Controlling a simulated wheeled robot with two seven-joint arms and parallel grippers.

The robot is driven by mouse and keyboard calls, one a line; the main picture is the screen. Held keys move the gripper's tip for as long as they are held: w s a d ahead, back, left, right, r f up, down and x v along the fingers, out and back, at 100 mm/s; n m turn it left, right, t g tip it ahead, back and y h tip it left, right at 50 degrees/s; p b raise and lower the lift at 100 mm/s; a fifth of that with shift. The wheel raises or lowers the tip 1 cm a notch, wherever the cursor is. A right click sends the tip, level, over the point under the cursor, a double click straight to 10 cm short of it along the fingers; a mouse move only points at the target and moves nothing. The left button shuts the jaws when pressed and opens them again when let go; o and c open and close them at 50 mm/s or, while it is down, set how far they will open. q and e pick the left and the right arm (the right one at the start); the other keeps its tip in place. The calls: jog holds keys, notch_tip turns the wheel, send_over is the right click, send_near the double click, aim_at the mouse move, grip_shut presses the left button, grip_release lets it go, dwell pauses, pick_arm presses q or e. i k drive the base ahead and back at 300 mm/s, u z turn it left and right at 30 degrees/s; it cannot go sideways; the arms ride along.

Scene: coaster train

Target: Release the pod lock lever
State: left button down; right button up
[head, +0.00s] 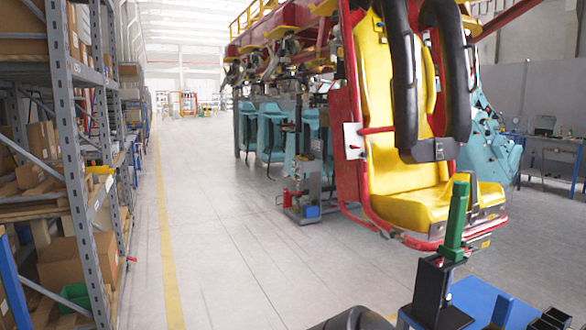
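A yellow coaster seat pod (385,150) in a red frame hangs at the right of the head view, with its black over-shoulder restraint (404,80) in front of the seat back. An upright lever with a green grip (456,222) stands in front of the seat's lower edge. It rises, slightly tilted, from a black bracket (436,292) by a blue platform. I cannot tell for certain whether this is the pod lock lever. Neither gripper's fingers show in the view. A dark rounded part at the bottom edge may be part of my arm.
Shelving with boxes (75,170) lines the left side. A grey wheeled stand (303,190) with red and blue items is left of the pod. The blue platform (480,298) is at the bottom right. The aisle floor (215,230) is clear.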

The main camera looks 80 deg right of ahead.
aim_at(364, 155)
jog(key=z, duration=2.2)
jog(key=i, duration=3.1)
jog(key=z, duration=3.05)
